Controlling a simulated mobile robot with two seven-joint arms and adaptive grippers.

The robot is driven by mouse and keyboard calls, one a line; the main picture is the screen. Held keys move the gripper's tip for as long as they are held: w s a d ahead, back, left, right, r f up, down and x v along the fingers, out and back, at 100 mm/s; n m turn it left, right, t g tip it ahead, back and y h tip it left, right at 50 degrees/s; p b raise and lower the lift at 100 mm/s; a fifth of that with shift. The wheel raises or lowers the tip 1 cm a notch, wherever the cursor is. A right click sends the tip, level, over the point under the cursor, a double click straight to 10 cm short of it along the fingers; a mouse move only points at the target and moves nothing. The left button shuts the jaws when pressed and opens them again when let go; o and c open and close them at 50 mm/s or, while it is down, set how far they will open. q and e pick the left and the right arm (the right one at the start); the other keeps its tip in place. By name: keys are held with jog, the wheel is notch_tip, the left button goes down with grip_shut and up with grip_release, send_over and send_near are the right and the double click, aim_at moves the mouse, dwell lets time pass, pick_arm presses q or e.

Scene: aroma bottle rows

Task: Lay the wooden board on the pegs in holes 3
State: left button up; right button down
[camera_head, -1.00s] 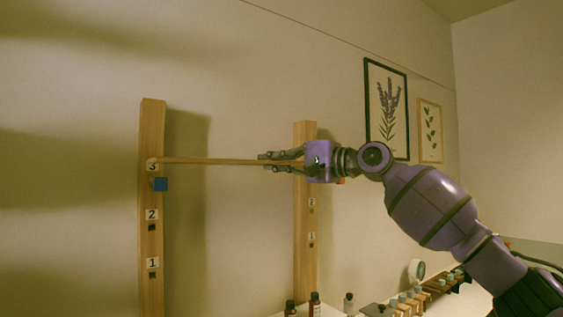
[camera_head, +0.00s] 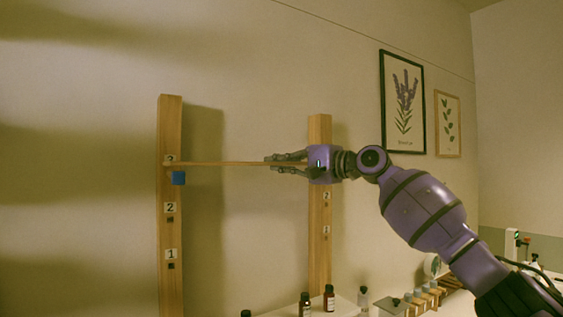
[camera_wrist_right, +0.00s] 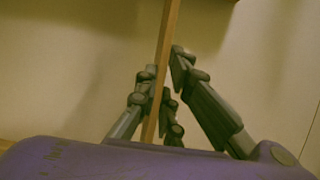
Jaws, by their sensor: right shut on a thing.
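The wooden board (camera_head: 222,164) is a thin, nearly level strip, seen edge-on in the head view. Its left end is at the left post (camera_head: 171,230), over the lower part of label 3 and just above the blue peg (camera_head: 178,178). I cannot tell whether board and peg touch. My right gripper (camera_head: 272,163) is shut on the board near the right post (camera_head: 320,215). The board also runs between the fingers in the right wrist view (camera_wrist_right: 168,45). The right post's hole 3 and any peg there are hidden behind my gripper. My left gripper is not in view.
Holes 2 and 1 on the left post look empty. Small bottles (camera_head: 329,298) stand on a white table (camera_head: 345,309) below, with a row of bottles further right. Framed pictures (camera_head: 402,103) hang on the back wall. The space between the posts below the board is free.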

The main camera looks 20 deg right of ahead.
jog(key=shift+f, duration=0.55)
dwell(0.7)
jog(key=c, duration=1.9)
grip_release()
jog(key=shift+o, duration=0.4)
jog(key=shift+f, duration=0.15)
jog(key=v, duration=1.2)
